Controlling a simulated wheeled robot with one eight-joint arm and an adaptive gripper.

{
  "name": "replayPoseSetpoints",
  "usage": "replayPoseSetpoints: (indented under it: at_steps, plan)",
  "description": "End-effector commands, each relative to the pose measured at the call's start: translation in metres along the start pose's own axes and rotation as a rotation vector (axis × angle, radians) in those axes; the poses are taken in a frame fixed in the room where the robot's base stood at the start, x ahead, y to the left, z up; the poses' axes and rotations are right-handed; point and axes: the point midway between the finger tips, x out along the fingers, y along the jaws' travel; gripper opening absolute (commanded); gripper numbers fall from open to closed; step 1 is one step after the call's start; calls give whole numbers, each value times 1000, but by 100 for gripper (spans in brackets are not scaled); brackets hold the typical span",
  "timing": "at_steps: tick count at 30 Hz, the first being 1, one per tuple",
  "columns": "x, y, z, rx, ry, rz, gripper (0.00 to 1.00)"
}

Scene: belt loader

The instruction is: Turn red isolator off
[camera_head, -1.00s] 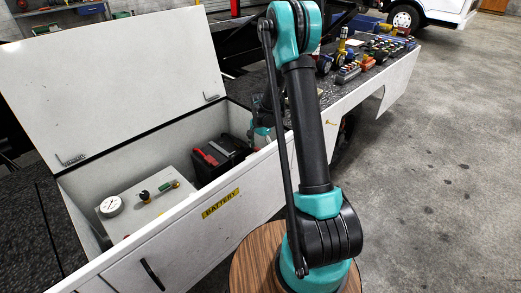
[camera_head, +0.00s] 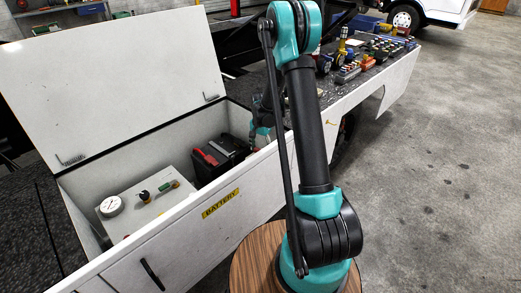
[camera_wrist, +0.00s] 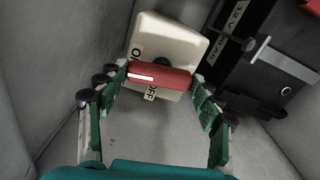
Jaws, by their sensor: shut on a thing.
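The red isolator handle (camera_wrist: 172,77) sits on a cream square isolator body (camera_wrist: 172,38) in the wrist view. A white stripe marks its left half. An ON label shows at its upper left and an OFF label (camera_wrist: 150,93) just below it; the stripe points left, between the two. My gripper (camera_wrist: 160,77) has one fingertip at each end of the handle and is shut on it. In the head view, my gripper (camera_head: 259,132) is partly hidden at the far right end of the battery box, and the isolator is hidden.
A black battery (camera_head: 218,158) with a red part stands close by in the open white box (camera_head: 180,225); its dark side fills the right of the wrist view. Box walls lie close around my gripper. A grey panel with knobs (camera_head: 146,212) is at the left.

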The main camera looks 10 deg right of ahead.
Motion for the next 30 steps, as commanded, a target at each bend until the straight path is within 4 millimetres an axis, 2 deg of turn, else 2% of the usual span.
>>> replayPoseSetpoints:
  at_steps: [30]
  plan:
    - [0,-1,-2,-941,0,0,36]
